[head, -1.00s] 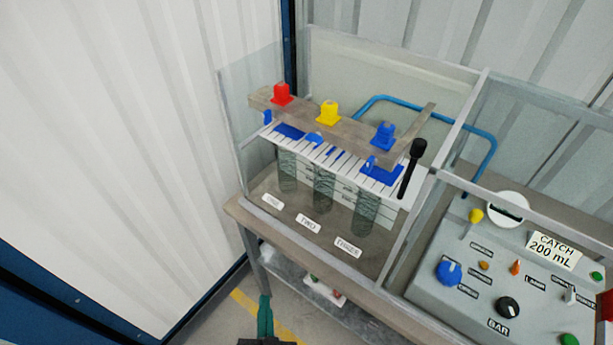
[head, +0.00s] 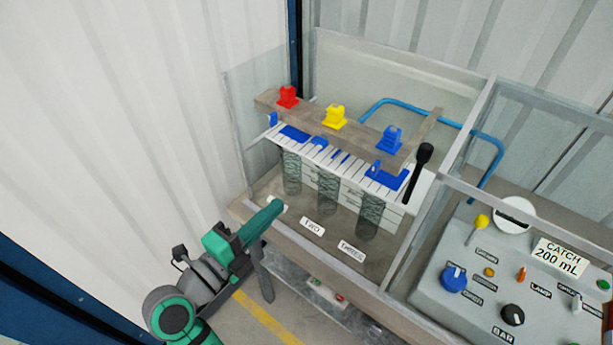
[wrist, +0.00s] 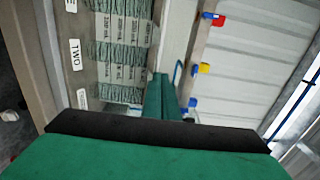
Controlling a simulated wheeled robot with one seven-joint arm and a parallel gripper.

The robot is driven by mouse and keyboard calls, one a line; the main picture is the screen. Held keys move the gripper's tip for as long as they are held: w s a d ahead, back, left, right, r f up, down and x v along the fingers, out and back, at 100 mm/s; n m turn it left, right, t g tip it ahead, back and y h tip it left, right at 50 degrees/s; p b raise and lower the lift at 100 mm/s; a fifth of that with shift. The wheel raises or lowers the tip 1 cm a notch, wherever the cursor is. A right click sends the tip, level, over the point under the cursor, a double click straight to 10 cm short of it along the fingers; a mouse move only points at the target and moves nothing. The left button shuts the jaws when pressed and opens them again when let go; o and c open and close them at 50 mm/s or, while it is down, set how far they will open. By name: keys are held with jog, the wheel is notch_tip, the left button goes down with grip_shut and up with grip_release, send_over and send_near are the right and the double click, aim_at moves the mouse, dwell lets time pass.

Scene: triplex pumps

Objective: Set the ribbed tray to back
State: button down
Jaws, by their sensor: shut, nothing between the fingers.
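What looks like the ribbed tray is a white slatted strip (head: 350,168) with blue patches, under a grey-brown beam (head: 308,113) inside the clear-walled case. It lies above several ribbed glass cylinders (head: 328,190). My gripper (head: 278,206) is at the case's front left, near the label row and lower than the tray in the picture. It looks shut and empty. In the wrist view its green fingers (wrist: 162,98) are together, beside the cylinders and the TWO label (wrist: 75,50). I cannot clearly make out the tray in the wrist view.
Red (head: 288,97), yellow (head: 335,116) and blue (head: 391,138) knobs stand on the beam. A black-ended lever (head: 422,158) is at the tray's right. A control panel (head: 455,255) with knobs stands to the right. A corrugated wall (head: 120,120) closes the left side.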

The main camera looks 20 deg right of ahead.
aim_at(320, 165)
jog(key=x, duration=1.4)
jog(key=shift+r, duration=0.1)
